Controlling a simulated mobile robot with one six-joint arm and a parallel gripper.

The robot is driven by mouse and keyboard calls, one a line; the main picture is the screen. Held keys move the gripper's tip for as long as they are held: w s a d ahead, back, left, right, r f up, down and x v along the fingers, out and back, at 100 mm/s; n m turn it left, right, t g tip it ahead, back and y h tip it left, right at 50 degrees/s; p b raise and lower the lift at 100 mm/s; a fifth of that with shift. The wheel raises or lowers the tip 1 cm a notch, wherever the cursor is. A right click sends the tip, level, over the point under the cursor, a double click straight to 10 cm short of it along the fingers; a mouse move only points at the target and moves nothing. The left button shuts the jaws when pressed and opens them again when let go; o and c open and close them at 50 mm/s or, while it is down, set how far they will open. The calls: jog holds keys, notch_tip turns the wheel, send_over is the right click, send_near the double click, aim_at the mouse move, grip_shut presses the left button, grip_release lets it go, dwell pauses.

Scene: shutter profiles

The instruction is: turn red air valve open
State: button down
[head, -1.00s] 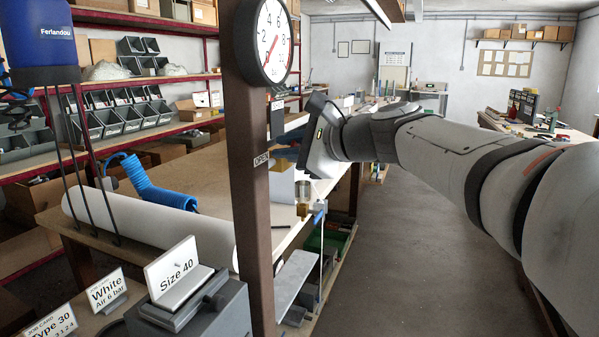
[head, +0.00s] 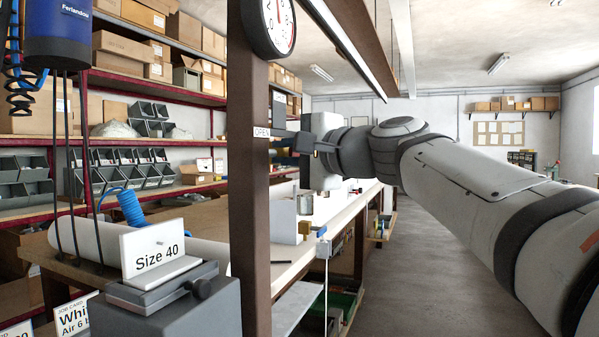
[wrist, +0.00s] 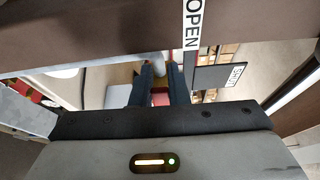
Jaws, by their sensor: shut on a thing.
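In the wrist view, my gripper (wrist: 161,88) has its two dark fingers close together with a small red piece (wrist: 160,98) between them. This looks like the red valve handle, but most of it is hidden. An OPEN label (wrist: 193,25) is on the brown post just right of the fingers, and a small SHUT plate (wrist: 237,76) is further right. In the head view, my gripper (head: 284,141) is at the post beside the OPEN label (head: 262,131); the valve is hidden there. A round gauge (head: 272,22) on the post is cut off by the top edge.
The brown post (head: 250,220) stands close in front. Behind it is a workbench (head: 287,250) with a blue hose (head: 131,207) and a white cylinder. A grey block with a Size 40 card (head: 157,255) is at lower left. The floor aisle (head: 400,270) at right is clear.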

jog(key=shift+a+f+n+b, duration=0.15)
jog(key=shift+n+b, duration=0.25)
jog(key=c, duration=1.6)
grip_release()
jog(key=shift+s+a, duration=0.1)
jog(key=shift+a, duration=0.1)
jog(key=shift+o, duration=1)
jog(key=shift+d, duration=0.1)
jog(key=shift+d, duration=0.2)
jog(key=v, duration=0.7)
jog(key=shift+s+d+f, duration=0.1)
jog(key=shift+s, duration=0.15)
